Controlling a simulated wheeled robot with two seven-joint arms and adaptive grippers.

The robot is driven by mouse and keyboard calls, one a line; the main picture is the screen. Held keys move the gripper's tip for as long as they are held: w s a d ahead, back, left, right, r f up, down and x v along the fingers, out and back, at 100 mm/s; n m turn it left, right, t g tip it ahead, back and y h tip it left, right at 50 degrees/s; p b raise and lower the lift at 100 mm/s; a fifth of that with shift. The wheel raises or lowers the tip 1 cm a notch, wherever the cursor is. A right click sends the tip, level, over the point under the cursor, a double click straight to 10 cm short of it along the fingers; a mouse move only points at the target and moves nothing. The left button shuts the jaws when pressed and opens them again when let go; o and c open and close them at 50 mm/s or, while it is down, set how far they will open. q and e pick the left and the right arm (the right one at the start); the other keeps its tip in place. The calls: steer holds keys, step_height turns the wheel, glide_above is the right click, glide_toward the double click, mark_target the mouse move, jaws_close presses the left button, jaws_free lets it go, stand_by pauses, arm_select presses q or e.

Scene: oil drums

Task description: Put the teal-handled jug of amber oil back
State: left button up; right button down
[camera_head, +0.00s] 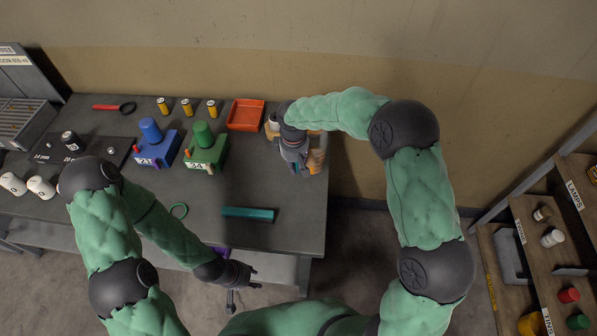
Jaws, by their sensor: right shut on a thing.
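My right gripper (298,166) reaches down at the right end of the grey table (288,230). It is shut on a mostly hidden thing; amber-tan parts (318,158) show beside its fingers.
An orange tray (245,115) lies left of my right gripper. A green can-like block (206,150), a blue one (157,148) and small yellow cylinders (187,107) stand further left. A teal bar (248,214) lies near the front edge. Shelves (540,245) stand at right.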

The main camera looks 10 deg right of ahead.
mark_target(298, 172)
steer(key=shift+w+d+f, duration=0.1)
steer(key=shift+d+f, duration=0.15)
steer(key=shift+f, duration=0.05)
steer(key=shift+w+d+f, duration=0.1)
steer(key=shift+f, duration=0.8)
steer(key=shift+w+d+f, duration=0.1)
steer(key=shift+f, duration=0.8)
steer(key=shift+f, duration=0.1)
steer(key=c, duration=1.2)
jaws_free()
steer(key=shift+s, duration=0.1)
steer(key=shift+c, duration=0.2)
steer(key=r, duration=1.2)
steer(key=shift+s+a+r+p, duration=0.1)
steer(key=shift+s+a+p, duration=0.1)
steer(key=shift+p, duration=0.2)
